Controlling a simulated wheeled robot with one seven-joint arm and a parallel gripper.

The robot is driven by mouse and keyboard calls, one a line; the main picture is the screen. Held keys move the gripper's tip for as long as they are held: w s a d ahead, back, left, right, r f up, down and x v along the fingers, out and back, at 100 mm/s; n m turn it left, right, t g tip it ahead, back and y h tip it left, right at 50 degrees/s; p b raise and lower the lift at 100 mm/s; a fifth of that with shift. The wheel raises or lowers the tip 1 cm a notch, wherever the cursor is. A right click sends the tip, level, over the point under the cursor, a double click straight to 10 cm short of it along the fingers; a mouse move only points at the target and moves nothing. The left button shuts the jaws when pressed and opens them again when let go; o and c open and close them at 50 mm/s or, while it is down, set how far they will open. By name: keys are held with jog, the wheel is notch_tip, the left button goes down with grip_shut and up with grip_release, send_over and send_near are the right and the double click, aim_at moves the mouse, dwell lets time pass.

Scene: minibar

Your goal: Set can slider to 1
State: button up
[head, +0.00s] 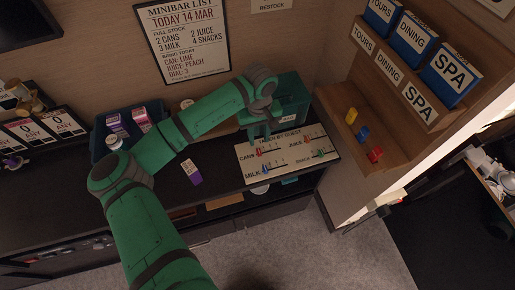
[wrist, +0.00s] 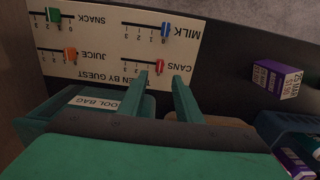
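A cream slider board (head: 290,166) lies on the dark counter and has four labelled sliders; it shows upside down in the wrist view (wrist: 100,30). The red cans slider (wrist: 160,65) stands at the end of its scale near the CANS label, by the 0 end; it also shows in the head view (head: 259,152). My gripper (wrist: 160,76) points down at the board, open, with its fingertips on either side of the red knob in the picture. Whether they are down at knob height I cannot tell. In the head view my gripper (head: 259,136) is just behind the cans row.
Blue milk (wrist: 167,30), orange juice (wrist: 70,53) and green snack (wrist: 54,14) sliders share the board. A green tool bag (head: 291,100) stands behind it. A purple-and-white box (head: 192,172) lies left. A wooden shelf (head: 350,105) stands right.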

aim_at(259, 151)
notch_tip(259, 151, down, 8)
jog(key=shift+f, duration=0.1)
jog(key=shift+c, duration=0.7)
grip_shut()
